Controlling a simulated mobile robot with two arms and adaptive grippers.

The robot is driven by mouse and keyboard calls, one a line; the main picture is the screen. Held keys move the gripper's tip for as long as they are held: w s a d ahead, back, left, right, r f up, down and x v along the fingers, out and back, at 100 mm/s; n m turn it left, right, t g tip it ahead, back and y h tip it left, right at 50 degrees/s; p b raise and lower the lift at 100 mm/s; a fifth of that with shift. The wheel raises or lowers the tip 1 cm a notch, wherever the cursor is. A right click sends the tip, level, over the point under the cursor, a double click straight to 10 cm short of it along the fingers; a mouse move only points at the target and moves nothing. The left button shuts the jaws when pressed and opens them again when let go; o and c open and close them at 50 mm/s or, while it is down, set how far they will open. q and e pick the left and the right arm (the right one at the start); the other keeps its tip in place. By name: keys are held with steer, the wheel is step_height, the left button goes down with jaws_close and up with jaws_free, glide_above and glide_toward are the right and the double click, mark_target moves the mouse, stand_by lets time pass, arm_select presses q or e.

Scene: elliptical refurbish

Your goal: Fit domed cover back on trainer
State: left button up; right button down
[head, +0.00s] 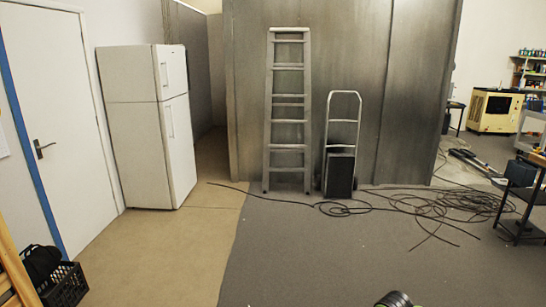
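I see neither the trainer nor the domed cover in the head view. A small dark, rounded, ribbed thing with green marks (395,299) shows at the bottom edge, right of the middle. It is mostly cut off, and I cannot tell what it is. Neither of my grippers can be made out in this view.
A white fridge (148,127) stands at the left beside a white door (60,130). A ladder (288,110) and a hand truck (341,145) stand against the grey wall. Loose cables (440,205) lie right of centre. A black crate (64,286) sits lower left. The middle floor is clear.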

steer(key=shift+f, duration=0.25)
steer(key=shift+s+f, duration=0.1)
steer(key=shift+f, duration=0.05)
stand_by(0.5)
step_height(320, 180, up, 2)
steer(key=shift+p, duration=1)
step_height(320, 180, up, 5)
steer(key=p, duration=0.5)
